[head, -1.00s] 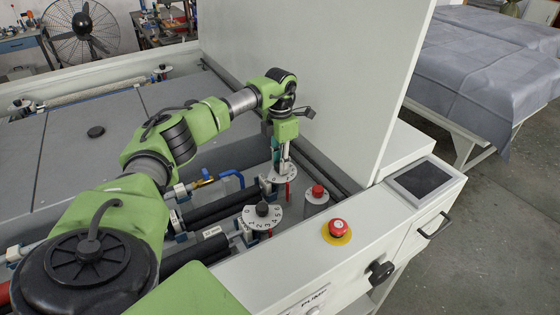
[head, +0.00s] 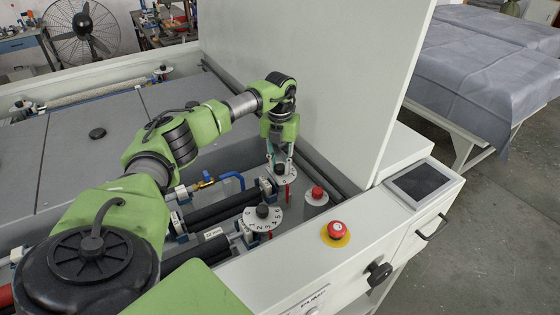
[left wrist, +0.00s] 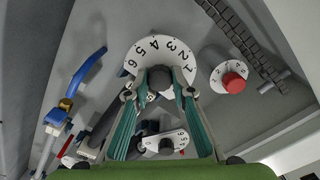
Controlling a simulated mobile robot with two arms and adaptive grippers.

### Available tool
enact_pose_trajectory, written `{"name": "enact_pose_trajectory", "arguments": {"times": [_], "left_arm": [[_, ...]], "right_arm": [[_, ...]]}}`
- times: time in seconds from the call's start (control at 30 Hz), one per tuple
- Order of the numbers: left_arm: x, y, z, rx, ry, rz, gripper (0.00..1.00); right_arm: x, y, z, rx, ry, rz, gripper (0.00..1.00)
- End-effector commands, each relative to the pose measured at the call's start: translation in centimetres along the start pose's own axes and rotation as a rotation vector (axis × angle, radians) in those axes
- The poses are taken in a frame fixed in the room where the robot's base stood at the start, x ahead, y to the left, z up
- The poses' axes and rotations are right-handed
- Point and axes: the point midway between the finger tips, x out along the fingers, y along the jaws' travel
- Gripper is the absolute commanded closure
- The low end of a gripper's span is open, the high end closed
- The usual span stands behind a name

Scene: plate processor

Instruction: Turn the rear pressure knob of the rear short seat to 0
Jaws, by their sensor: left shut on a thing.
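My left gripper (head: 279,163) points down at the far dial of the near-right seat assembly. In the left wrist view, its two teal fingers (left wrist: 158,88) are closed around the dark knob (left wrist: 159,77) of that dial. The white numbered dial plate (left wrist: 148,50) spreads out beyond the fingertips, with several digits readable. The fingers and knob hide part of the plate, and I cannot tell which number the knob points to. The far dial also shows under the gripper in the head view (head: 287,180). My right gripper is not in view.
A nearer numbered dial with a black knob (head: 262,211) stands in front. A tall light panel (head: 350,80) rises close behind the gripper. A blue-handled valve (head: 228,178) is to the left.

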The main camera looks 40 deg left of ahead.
Motion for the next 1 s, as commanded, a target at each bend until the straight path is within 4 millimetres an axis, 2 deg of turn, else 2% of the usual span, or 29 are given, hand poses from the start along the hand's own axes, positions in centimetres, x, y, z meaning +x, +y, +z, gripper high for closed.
{"name": "enact_pose_trajectory", "arguments": {"times": [0.63,0.67,0.7,0.73,1.0], "left_arm": [[-0.13,0.02,0.13,-0.056,-0.004,-0.002,0.99],[-0.13,0.02,0.13,-0.056,-0.004,-0.002,0.75],[-0.13,0.02,0.13,-0.055,-0.004,-0.002,0.64],[-0.13,0.02,0.12,-0.055,-0.004,-0.001,0.61],[-0.05,0.02,0.05,-0.053,-0.002,-0.001,0.61]], "right_arm": [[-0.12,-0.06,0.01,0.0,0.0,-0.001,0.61],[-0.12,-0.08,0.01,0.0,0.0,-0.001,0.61],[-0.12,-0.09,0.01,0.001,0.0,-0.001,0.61],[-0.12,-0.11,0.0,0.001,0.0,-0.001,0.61],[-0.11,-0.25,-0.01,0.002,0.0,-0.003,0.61]]}}
